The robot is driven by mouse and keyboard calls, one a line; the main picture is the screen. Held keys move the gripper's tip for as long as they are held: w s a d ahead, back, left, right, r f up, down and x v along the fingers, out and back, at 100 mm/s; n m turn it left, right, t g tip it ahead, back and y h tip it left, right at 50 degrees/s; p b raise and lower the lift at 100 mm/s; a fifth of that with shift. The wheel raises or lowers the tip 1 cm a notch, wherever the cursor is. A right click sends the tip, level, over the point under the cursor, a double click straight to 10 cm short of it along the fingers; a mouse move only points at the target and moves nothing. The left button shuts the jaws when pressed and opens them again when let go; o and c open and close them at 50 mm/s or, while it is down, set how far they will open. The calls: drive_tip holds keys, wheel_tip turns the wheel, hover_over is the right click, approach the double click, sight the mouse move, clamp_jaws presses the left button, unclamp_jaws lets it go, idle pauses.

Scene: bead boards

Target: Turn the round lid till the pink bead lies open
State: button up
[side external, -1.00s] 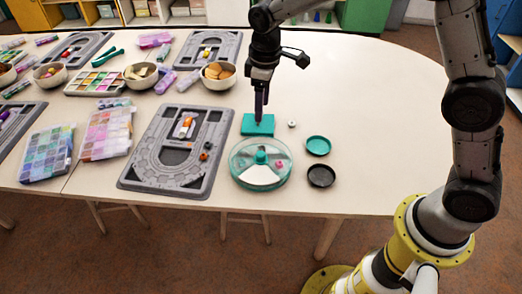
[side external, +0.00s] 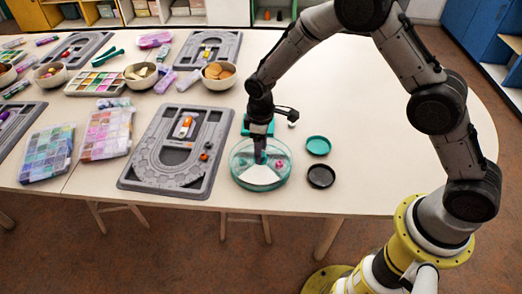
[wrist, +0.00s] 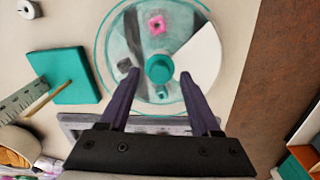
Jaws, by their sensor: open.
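The round clear dish (side external: 246,180) with its teal-tinted lid (wrist: 128,40) stands on the table near the front edge. A teal knob (wrist: 159,68) rises at the lid's centre. The pink bead (wrist: 157,25) shows through the tinted part, at the top in the wrist view; it also shows in the side view (side external: 279,163). A pale untinted wedge (wrist: 200,58) lies to the right in the wrist view, apart from the pink bead. My gripper (wrist: 160,75) points down, open, one finger either side of the knob with visible gaps. In the side view, my gripper (side external: 260,160) hides the knob.
A grey bead board (side external: 135,175) lies to the left. The table's far right is clear.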

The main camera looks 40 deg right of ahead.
drive_tip(key=shift+f, duration=0.65)
clamp_jaws()
idle(1.0)
